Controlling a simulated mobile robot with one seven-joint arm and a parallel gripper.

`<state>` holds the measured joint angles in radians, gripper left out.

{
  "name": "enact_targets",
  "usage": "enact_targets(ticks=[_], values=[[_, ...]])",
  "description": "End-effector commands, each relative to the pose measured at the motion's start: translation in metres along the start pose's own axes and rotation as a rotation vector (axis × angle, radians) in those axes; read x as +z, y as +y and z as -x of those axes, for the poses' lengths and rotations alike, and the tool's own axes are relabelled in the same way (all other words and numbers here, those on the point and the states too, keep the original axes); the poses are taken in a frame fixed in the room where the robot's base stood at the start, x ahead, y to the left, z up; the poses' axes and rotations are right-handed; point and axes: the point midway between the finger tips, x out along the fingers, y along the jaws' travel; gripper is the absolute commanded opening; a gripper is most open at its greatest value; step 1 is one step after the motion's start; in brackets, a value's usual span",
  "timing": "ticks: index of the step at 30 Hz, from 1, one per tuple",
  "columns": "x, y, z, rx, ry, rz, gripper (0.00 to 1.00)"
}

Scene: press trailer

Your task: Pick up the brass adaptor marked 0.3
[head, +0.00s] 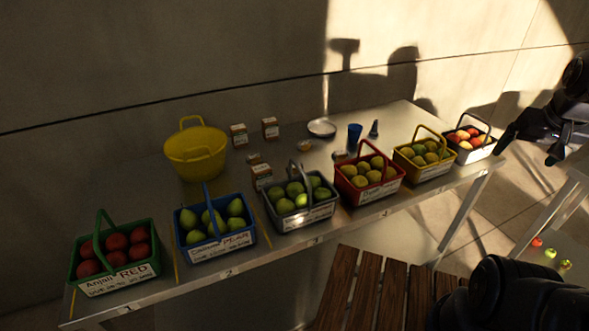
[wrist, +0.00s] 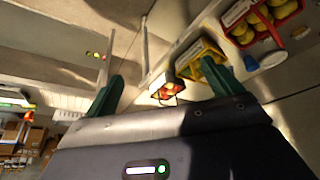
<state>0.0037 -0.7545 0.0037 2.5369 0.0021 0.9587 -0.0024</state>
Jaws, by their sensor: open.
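I cannot make out a brass adaptor marked 0.3 in either view; no such marking is readable. A small brownish item (head: 304,146) lies on the table behind the baskets in the head view, too small to identify. Another small brownish item (head: 340,155) is partly hidden behind the red basket. My gripper (wrist: 163,86) is open and empty in the wrist view, its two green fingers wide apart. In the head view, my dark arm end is at the far right, off the table's right end, beyond the white basket.
A row of fruit baskets lines the table's front edge, from a green basket (head: 156,254) to a white basket (head: 477,155). Behind stand a yellow tub (head: 195,150), labelled jars (head: 239,135), a plate (head: 321,127) and a blue cup (head: 354,135). A slatted wooden surface (head: 371,285) is in front.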

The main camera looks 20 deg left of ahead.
Motion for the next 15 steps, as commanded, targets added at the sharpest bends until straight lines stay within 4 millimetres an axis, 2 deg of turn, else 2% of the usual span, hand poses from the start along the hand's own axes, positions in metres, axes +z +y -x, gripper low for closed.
enact_targets(ticks=[1, 5, 15], values=[[0.0, 0.0, 0.0, 0.0, 0.0, 0.0, 0.8], [0.0, 0.0, 0.0, 0.0, 0.0, 0.0, 0.56], [-0.0038, -0.002, -0.0002, -0.003, -0.004, -0.005, 0.56]])
